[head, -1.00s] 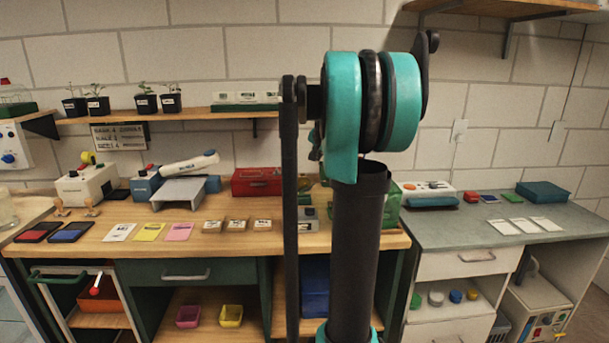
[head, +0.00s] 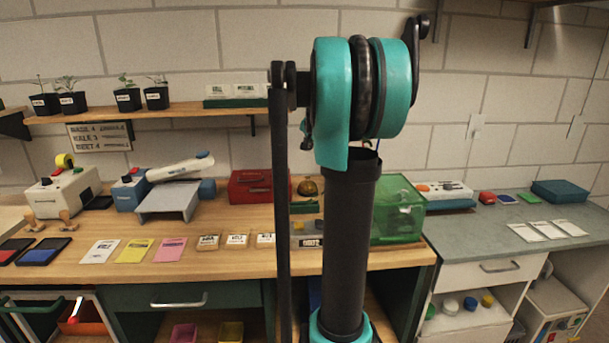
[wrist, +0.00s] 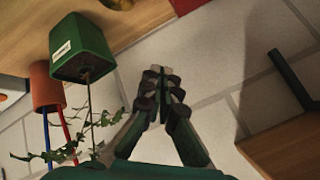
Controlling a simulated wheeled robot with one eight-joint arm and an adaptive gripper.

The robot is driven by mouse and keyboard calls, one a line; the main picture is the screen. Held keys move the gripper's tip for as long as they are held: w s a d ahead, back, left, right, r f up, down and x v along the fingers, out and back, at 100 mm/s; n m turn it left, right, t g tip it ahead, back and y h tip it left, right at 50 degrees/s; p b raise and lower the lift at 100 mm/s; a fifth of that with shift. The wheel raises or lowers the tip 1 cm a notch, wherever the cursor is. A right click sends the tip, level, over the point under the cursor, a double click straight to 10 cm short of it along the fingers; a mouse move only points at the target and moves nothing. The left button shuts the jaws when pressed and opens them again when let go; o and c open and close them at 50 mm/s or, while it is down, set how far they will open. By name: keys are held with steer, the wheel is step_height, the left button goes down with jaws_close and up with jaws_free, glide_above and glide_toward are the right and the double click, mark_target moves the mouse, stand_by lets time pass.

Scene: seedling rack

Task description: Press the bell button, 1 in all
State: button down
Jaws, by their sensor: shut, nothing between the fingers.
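A brass-coloured dome (head: 307,187) that looks like a bell stands on the wooden bench in the head view, seen in the gap between two parts of my arm. Its button is too small to make out. My gripper (wrist: 160,72) shows in the wrist view with its fingers together and nothing between them. It points towards the pale block wall and appears clear of everything. My gripper is out of the head view, so its distance from the dome cannot be told.
A red box (head: 250,187) stands left of the dome, a green clear bin (head: 398,210) right of it. In the wrist view a green pot with a plant (wrist: 80,50) and an orange pot (wrist: 46,88) are left of my gripper. A shelf (head: 180,110) runs above the bench.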

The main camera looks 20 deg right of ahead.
mark_target(308, 177)
steer(key=shift+f, duration=0.1)
steer(key=shift+f, duration=4.3)
steer(key=shift+f, duration=0.15)
steer(key=shift+f, duration=0.25)
steer(key=shift+f, duration=0.5)
steer(key=shift+r, duration=0.9)
